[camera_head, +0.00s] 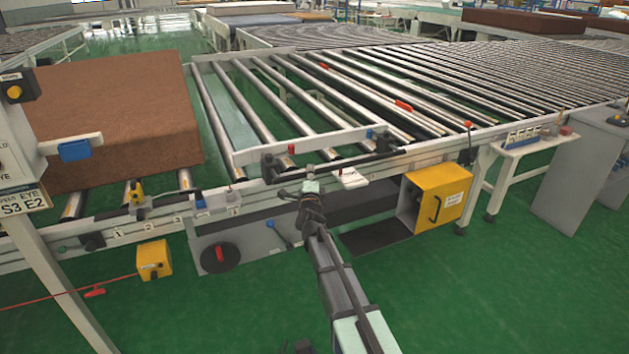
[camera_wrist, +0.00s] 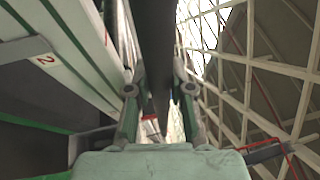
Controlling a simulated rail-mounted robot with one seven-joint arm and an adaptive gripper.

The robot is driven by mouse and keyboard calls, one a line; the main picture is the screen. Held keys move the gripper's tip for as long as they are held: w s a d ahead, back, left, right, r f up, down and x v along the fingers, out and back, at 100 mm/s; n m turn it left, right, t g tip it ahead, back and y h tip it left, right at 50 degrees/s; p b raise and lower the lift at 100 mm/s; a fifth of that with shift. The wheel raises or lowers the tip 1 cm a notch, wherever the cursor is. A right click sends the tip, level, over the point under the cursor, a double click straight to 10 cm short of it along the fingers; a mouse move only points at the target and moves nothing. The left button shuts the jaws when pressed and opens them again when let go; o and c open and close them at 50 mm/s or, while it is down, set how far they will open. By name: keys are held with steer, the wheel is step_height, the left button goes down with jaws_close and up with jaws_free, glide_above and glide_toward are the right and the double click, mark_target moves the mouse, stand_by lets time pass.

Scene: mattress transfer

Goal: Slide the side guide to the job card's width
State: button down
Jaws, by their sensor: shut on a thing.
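The side guide (camera_head: 310,143) is a long pale grey plate standing over the near end of the rollers. A black handle bar (camera_head: 345,163) runs along its near side. My gripper (camera_head: 308,184) reaches this bar from the front, near its left part. In the wrist view the dark bar (camera_wrist: 155,45) runs between the two fingers of my gripper (camera_wrist: 158,95), which is shut on it. A sign (camera_head: 22,200) at the left reads "S3 E2". A small white card (camera_head: 352,178) lies on the rail right of my gripper; its text is unreadable.
A brown mattress (camera_head: 115,120) lies on the conveyor at the left. Bare rollers (camera_head: 450,85) extend right. The front rail (camera_head: 165,222) bears numbers. A yellow box (camera_head: 437,195) and a grey panel with a black-and-red knob (camera_head: 220,254) sit below.

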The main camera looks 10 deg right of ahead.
steer(key=shift+s, duration=0.1)
steer(key=c, duration=1)
jaws_free()
steer(key=v, duration=1.2)
